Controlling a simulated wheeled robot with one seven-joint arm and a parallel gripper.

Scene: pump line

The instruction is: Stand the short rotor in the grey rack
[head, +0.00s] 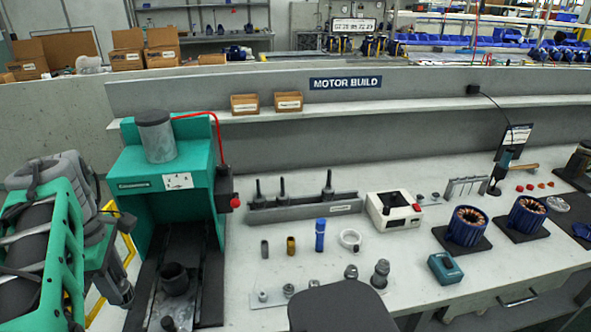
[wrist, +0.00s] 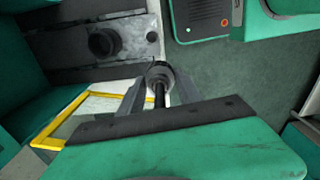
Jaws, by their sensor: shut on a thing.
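My gripper (wrist: 157,98) is shut on a rotor (wrist: 160,72) in the wrist view. The rotor has a dark shaft between the fingers and a rounded grey body past the fingertips; its length is hard to judge. In the head view my gripper (head: 121,290) is at the left, beside the green press, and the held rotor cannot be made out there. The grey rack (head: 305,208) is a long low block at the back of the bench, right of the press. Three dark-shafted pieces stand in it, two towards the left and one towards the right.
The green press (head: 175,190) with a black cup (head: 174,279) on its base stands between my gripper and the rack. Several small cylinders, a blue tube (head: 320,235) and a white ring (head: 350,239) stand before the rack. A white box (head: 394,211) is right of it.

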